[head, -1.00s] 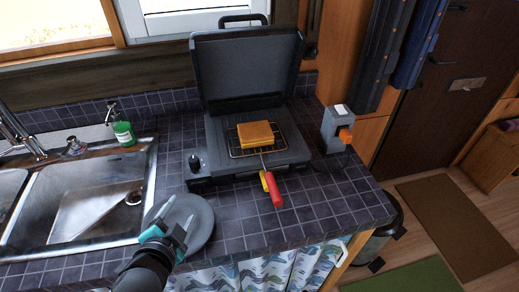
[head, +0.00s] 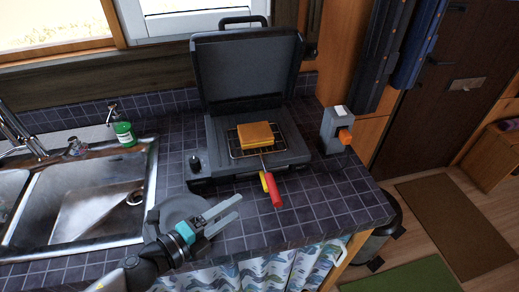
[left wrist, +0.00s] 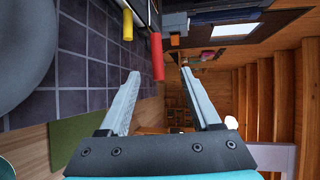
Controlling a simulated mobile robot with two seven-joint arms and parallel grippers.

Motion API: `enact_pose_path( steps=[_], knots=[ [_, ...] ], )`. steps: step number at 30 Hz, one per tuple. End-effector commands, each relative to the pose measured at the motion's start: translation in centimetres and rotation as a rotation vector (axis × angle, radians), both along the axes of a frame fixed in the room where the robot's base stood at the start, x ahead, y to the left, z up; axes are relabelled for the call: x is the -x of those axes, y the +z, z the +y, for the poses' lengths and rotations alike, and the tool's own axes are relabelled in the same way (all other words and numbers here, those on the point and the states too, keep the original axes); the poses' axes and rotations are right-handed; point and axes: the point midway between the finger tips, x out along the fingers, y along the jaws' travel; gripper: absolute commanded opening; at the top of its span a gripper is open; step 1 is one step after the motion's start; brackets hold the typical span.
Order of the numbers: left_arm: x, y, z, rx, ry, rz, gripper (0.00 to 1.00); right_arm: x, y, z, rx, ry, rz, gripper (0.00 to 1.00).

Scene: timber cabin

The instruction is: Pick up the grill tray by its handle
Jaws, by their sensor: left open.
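The grill tray (head: 239,152) is a wire rack lying on the open grill (head: 294,150), with a slice of toast (head: 256,135) on it. Its red handle (head: 273,190) sticks out over the grill's front edge toward the counter. In the left wrist view the red handle (left wrist: 157,57) shows at top centre, beyond the fingertips. My left gripper (head: 227,208) is open and empty over the counter, in front and to the left of the red handle, apart from it. It fills the lower part of the left wrist view (left wrist: 160,84). My right gripper is not in view.
A yellow handle (head: 264,181) lies right beside the red one. A grey plate (head: 180,207) sits on the counter, partly behind my left gripper. The sink (head: 150,170) is at left; a grey dispenser with an orange part (head: 334,125) stands right of the grill.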

Motion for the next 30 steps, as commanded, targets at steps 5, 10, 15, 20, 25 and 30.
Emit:
enact_pose_path(
  steps=[5,10,15,20,25,30],
  knots=[
    [-2.0,-0.3,-1.6,0.002,0.002,-0.003,0.64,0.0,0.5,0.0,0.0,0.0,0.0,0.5],
    [-3.8,-0.9,-3.1,0.001,0.001,-0.002,0.64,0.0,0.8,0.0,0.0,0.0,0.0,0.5],
    [-4.9,-1.3,-4.0,0.002,0.002,0.0,0.64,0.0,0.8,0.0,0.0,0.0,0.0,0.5],
    [-5.4,-1.5,-4.5,0.002,0.002,0.0,0.64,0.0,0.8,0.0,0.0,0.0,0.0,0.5],
    [-6.8,-2.4,-5.9,0.004,0.003,0.001,0.64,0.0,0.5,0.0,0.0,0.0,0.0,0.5],
    [-8.3,-2.9,-7.1,0.002,0.002,0.0,0.64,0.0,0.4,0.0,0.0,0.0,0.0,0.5]
  ],
)
